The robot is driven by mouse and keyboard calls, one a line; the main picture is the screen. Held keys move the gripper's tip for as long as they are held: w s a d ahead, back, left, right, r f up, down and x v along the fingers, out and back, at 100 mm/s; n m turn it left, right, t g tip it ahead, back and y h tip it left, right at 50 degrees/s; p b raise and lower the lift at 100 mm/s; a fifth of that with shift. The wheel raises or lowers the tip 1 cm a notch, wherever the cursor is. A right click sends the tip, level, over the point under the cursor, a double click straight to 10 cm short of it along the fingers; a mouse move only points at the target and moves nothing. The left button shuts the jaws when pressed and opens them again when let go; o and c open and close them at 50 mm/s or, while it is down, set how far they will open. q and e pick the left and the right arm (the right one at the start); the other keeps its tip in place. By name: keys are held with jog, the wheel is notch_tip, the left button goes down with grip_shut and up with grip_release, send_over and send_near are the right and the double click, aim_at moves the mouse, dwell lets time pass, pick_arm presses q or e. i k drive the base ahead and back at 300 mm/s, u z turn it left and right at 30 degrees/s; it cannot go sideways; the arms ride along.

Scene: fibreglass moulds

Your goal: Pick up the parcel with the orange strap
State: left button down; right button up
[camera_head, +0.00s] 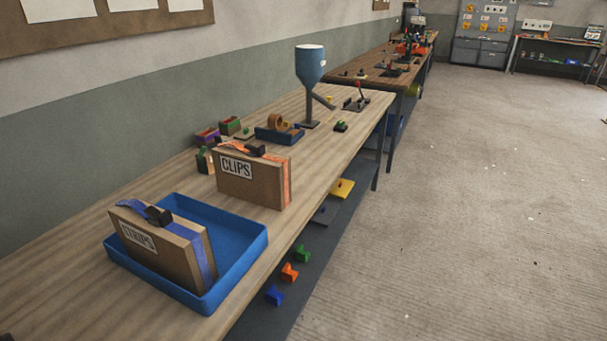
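The parcel with the orange strap (252,182) is a brown box with a white label reading CLIPS. It stands upright on the wooden workbench (75,250), just behind the blue tray. Its orange strap (286,184) shows along the top and down the right end, with a dark block on top. A second brown parcel (165,252), with a blue strap and another label, stands tilted in the blue tray (248,248). Neither of my grippers shows in the head view.
A blue hopper (310,65) on a stand, a small dark-blue tray (280,135) and several small boxes are farther back on the bench. A lower shelf holds coloured pieces, including an orange one (289,272). The floor (480,220) to the right is open.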

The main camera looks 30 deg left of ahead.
aim_at(266, 181)
jog(key=z, duration=0.05)
jog(key=i, duration=2.5)
jog(key=u, duration=3.65)
